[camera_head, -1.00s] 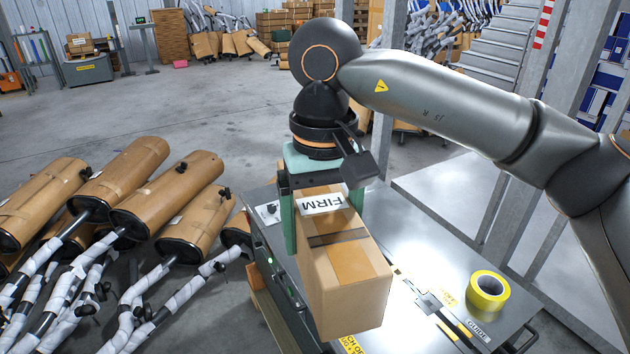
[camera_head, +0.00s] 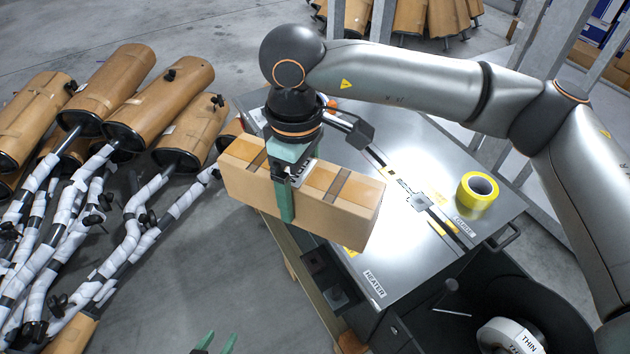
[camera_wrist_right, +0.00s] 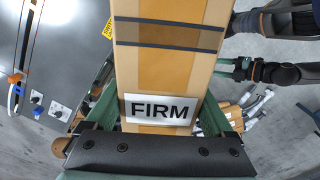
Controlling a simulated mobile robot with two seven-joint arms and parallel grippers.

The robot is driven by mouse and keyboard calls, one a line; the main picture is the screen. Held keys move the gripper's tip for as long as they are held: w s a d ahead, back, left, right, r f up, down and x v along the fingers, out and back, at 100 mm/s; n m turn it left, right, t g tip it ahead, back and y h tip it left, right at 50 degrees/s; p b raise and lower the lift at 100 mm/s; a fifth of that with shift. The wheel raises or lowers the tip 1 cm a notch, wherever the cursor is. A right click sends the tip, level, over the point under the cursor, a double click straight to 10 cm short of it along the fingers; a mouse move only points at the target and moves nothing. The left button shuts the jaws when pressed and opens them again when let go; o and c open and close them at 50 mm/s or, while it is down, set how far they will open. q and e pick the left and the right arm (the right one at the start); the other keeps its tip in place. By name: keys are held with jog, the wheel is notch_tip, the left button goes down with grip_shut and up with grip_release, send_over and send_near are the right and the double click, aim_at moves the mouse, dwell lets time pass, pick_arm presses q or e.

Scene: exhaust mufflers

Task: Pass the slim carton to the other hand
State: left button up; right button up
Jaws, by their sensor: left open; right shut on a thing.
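The slim carton (camera_head: 335,205) is a long brown box with dark tape bands. It is held level in the air, over the left edge of the metal table in the head view. My right gripper (camera_head: 286,192) is shut on it from above, with a green finger down its near side. In the right wrist view the carton (camera_wrist_right: 168,70) runs away between the fingers and shows a white FIRM label. My left gripper (camera_head: 216,343) shows only its green fingertips at the bottom edge of the head view. It is open, empty and apart from the carton.
The metal table (camera_head: 415,255) carries a yellow tape roll (camera_head: 478,190) at right. A dark bin (camera_head: 490,310) with a roll labelled THIN (camera_head: 510,337) is at lower right.

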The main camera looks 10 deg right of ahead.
aim_at(359, 191)
jog(key=shift+w+a+f, duration=0.25)
jog(key=s+d+r+m, duration=0.1)
jog(key=d+r+m, duration=0.1)
jog(key=r, duration=0.1)
jog(key=s+d+r+m, duration=0.2)
jog(key=d+r, duration=0.1)
jog(key=s+d+r+m, duration=0.2)
jog(key=d+m, duration=0.1)
jog(key=shift+s+r, duration=0.1)
jog(key=shift+r, duration=0.3)
jog(key=w+a+m, duration=0.1)
jog(key=w+a, duration=0.1)
jog(key=a, duration=0.1)
jog(key=w+a+m, duration=0.2)
jog(key=a, duration=0.1)
jog(key=w+a+m, duration=0.2)
jog(key=w+a, duration=0.1)
jog(key=a, duration=0.1)
jog(key=shift+a, duration=0.1)
jog(key=s+d+f, duration=0.2)
jog(key=d+f, duration=0.4)
jog(key=d, duration=0.4)
jog(key=s+d+f, duration=0.3)
jog(key=d+f, duration=0.4)
jog(key=d, duration=0.2)
jog(key=shift+s+d+f+n, duration=0.25)
jog(key=shift+s+d+n, duration=0.05)
jog(key=shift+d+n, duration=0.1)
jog(key=shift+a+r, duration=0.1)
